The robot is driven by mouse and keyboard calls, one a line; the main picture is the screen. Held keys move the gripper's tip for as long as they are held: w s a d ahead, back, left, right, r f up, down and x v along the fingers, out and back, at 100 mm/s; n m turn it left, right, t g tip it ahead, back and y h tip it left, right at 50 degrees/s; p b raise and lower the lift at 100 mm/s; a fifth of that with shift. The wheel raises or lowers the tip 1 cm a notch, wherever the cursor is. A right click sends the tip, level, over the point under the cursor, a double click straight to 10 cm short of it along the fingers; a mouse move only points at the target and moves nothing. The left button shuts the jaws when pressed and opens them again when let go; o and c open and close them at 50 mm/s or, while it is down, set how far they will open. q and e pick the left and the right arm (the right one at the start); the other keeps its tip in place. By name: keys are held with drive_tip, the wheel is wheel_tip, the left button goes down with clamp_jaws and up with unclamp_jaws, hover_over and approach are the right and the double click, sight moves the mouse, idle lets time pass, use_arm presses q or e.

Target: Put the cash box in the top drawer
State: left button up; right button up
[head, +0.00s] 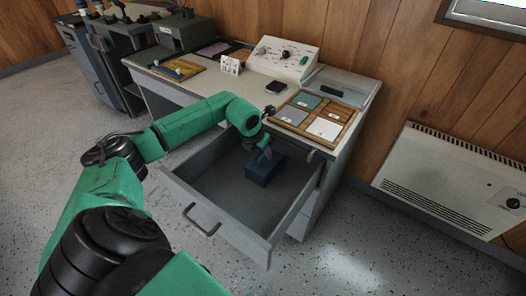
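The cash box is a small dark blue box (262,172) inside the outline of the open drawer, near its back right. The grey drawer (228,232) is pulled far out from under the desk top, with its handle at the front. My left gripper (265,154) points down at the top of the box and appears to touch it. Its fingertips are small and dark, so I cannot tell whether they are closed on the box. I cannot tell whether the box rests on the drawer floor or hangs just above it. My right gripper is not in view.
The desk top holds a wooden tray (337,108) with cards, a white control panel (283,57), a dark phone-like object (276,86) and a green machine (181,34). A white wall heater (450,180) stands at the right. The drawer's front and left floor are clear.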

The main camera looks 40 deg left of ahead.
use_arm(q)
drive_tip(key=v, duration=1.2)
